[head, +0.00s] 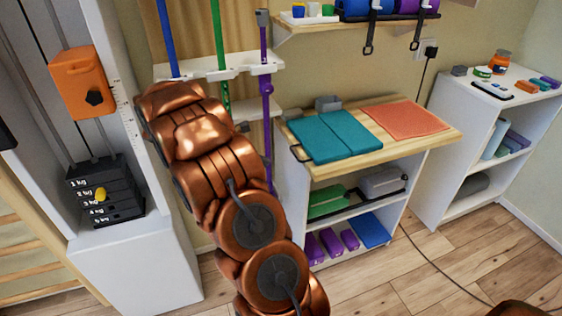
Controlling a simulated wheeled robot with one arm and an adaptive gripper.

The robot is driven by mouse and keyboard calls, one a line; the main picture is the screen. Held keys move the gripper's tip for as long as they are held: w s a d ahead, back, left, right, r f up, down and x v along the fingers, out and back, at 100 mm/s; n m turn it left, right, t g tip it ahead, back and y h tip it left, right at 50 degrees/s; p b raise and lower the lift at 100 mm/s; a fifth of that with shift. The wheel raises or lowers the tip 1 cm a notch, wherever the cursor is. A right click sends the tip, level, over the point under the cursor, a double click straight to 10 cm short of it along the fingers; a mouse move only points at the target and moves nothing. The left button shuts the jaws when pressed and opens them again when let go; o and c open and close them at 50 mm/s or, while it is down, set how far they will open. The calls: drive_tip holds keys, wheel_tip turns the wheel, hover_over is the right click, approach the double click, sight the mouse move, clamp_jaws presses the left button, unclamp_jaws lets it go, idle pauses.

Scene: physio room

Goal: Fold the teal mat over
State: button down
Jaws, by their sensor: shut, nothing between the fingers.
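The teal mat (312,139) lies flat on the wooden top of a white shelf unit, left of centre on that top. A seam runs across it from back to front and splits it into two panels side by side. Both panels look level, and no edge is visibly lifted. My copper arm rises to the left of the mat, apart from it in the picture. My gripper does not show; the far end of the arm is turned away.
A coral mat (407,119) lies right of the teal one on the wooden top (437,136). A small grey box (328,103) stands behind the teal mat. A black handle (298,154) sticks out at the top's left edge. Coloured poles (219,50) stand behind my arm.

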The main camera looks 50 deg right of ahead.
drive_tip(key=w+d+x, duration=0.1)
drive_tip(key=w+x, duration=0.1)
drive_tip(key=x, duration=0.9)
drive_tip(key=shift+s+d+r+n+h+p, duration=0.1)
drive_tip(key=shift+s+r+n+h+p, duration=0.1)
drive_tip(key=shift+r, duration=0.65)
drive_tip(key=shift+s+d+r+n+h+p, duration=0.1)
drive_tip(key=shift+s+d+r+n+p, duration=0.1)
drive_tip(key=shift+r, duration=0.65)
